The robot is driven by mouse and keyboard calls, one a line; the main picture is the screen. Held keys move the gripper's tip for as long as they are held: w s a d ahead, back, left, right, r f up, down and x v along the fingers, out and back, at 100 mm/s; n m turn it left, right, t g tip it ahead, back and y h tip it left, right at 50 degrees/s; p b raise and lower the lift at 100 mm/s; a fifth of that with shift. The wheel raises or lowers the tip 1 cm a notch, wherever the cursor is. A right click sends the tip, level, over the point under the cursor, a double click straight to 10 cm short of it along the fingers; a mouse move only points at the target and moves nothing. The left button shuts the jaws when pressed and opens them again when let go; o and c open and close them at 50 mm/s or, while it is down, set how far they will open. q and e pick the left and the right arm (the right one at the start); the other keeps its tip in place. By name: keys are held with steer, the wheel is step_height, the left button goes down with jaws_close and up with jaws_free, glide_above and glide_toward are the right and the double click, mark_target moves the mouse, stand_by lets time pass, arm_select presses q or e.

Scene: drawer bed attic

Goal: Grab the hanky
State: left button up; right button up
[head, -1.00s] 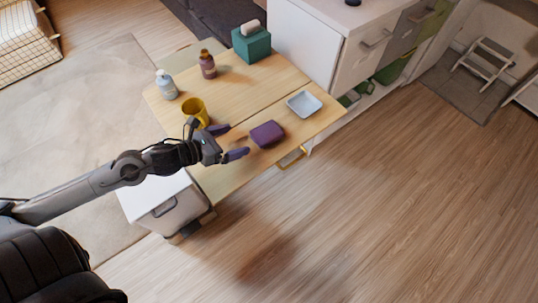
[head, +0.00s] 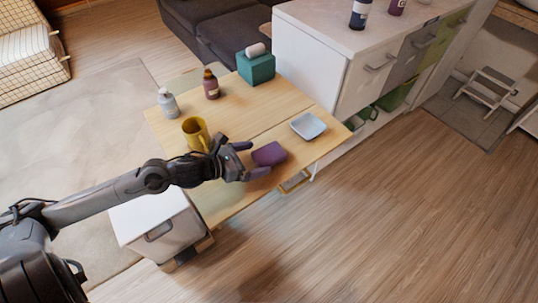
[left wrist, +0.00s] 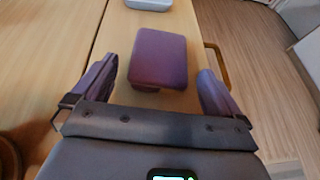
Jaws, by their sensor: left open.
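The hanky looks like a folded purple cloth (head: 270,154) lying on the wooden table (head: 225,108). In the left wrist view the cloth (left wrist: 159,58) lies ahead of and between my finger tips. My left gripper (head: 251,159) is open, its two purple fingers (left wrist: 160,88) spread wide with nothing held. In the head view it is low over the table, close to the left side of the cloth. I cannot tell whether a finger touches the cloth. My right gripper is not in view.
A light blue dish (head: 308,126) sits just beyond the cloth. A yellow mug (head: 195,133) stands near my left arm. Two bottles, one white (head: 167,102) and one brown (head: 211,84), and a teal tissue box (head: 256,67) stand farther back. A white cabinet (head: 312,62) borders the table.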

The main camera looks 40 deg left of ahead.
mark_target(267, 154)
arm_select(q)
steer(key=shift+w+d+f+b, duration=0.1)
steer(key=shift+w+f+b, duration=0.1)
steer(key=shift+w+b, duration=0.15)
steer(key=b+x, duration=0.2)
steer(key=x, duration=0.1)
steer(key=shift+w+d+r, duration=0.1)
steer(key=shift+w, duration=0.1)
steer(key=shift+w+d, duration=0.2)
steer(key=shift+w, duration=0.25)
steer(key=shift+c, duration=0.2)
steer(key=c, duration=0.8)
